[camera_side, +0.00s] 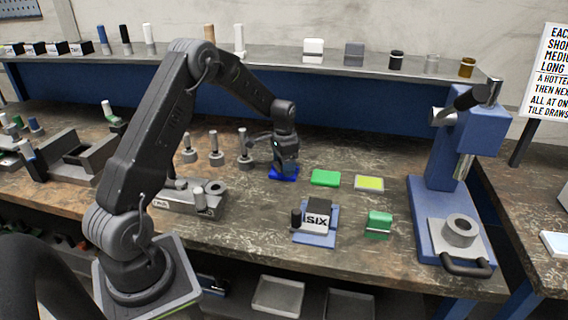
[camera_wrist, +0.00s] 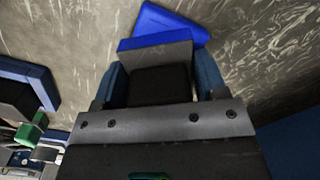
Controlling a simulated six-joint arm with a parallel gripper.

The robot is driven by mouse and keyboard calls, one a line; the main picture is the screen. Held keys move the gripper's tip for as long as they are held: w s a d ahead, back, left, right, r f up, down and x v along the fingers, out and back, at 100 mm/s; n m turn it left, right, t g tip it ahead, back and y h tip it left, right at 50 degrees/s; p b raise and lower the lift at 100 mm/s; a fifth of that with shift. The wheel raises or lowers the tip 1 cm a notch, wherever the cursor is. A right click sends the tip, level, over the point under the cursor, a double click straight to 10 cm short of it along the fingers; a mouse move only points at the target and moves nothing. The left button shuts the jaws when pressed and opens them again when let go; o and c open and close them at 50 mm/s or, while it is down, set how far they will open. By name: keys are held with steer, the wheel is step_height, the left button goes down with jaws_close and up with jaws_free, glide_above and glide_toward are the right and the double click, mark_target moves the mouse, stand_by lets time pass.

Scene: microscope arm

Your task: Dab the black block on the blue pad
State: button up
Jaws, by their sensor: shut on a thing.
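The black block (camera_wrist: 160,86) sits between the two fingers of my gripper (camera_wrist: 161,80) in the wrist view, and the gripper is shut on it. A bright blue band shows along the block's far edge; I cannot tell whether it is part of the block or of the pad. The blue pad (camera_wrist: 176,20) sticks out beyond it. In the side view my gripper (camera_side: 285,165) is low over the blue pad (camera_side: 284,176), pointing down. The block is hard to make out there, and whether it touches the pad is hidden.
A green pad (camera_side: 325,178) and a yellow pad (camera_side: 369,183) lie to the right. A black block marked SIX (camera_side: 318,212) rests on a blue stand in front, beside a green piece (camera_side: 378,224). Grey posts (camera_side: 215,150) stand left, a blue press (camera_side: 455,150) right.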

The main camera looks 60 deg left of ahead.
steer(key=shift+r, duration=3.5)
